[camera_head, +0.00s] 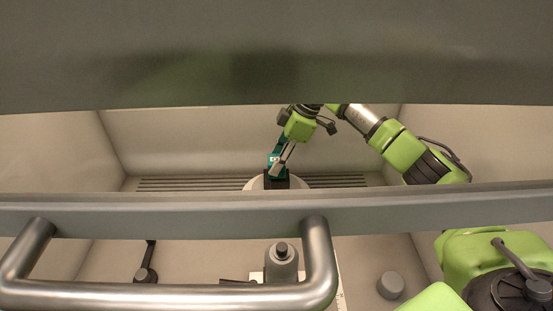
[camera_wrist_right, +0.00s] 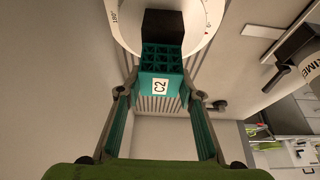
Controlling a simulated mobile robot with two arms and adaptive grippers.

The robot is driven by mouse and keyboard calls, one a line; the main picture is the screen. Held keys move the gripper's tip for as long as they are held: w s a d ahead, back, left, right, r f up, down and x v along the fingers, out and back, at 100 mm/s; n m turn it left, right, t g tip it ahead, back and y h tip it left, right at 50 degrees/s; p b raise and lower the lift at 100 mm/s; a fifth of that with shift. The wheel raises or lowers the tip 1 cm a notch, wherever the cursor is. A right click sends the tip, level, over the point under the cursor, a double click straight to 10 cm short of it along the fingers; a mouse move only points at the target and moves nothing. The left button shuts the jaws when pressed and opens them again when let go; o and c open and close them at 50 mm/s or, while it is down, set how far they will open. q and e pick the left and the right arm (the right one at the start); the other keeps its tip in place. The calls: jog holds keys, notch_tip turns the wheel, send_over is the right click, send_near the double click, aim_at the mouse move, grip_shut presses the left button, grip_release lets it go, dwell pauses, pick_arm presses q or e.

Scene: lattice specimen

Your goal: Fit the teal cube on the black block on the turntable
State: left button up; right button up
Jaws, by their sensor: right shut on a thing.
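The teal lattice cube (camera_wrist_right: 161,62) with a white "C2" label is between the fingertips of my right gripper (camera_wrist_right: 160,80), which is shut on it. The black block (camera_wrist_right: 163,27) is right beyond the cube on the white turntable (camera_wrist_right: 198,18) with degree marks. I cannot tell whether cube and block touch. In the head view, my right gripper (camera_head: 281,160) reaches down over the black block (camera_head: 277,182) and the turntable (camera_head: 252,184). The teal cube is partly hidden by the finger there. My left gripper is not in view.
A grey sash frame (camera_head: 420,207) and a metal handle (camera_head: 170,297) cross the head view and hide part of the bay. A slatted vent (camera_head: 190,184) runs along the back. A grey cylinder (camera_head: 390,285) stands at the front right.

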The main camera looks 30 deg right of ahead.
jog(key=shift+f, duration=0.55)
dwell(0.4)
jog(key=o, duration=1.1)
jog(key=o, duration=0.5)
jog(key=shift+r, duration=0.1)
jog(key=shift+p+v, duration=2.1)
jog(key=shift+v, duration=0.4)
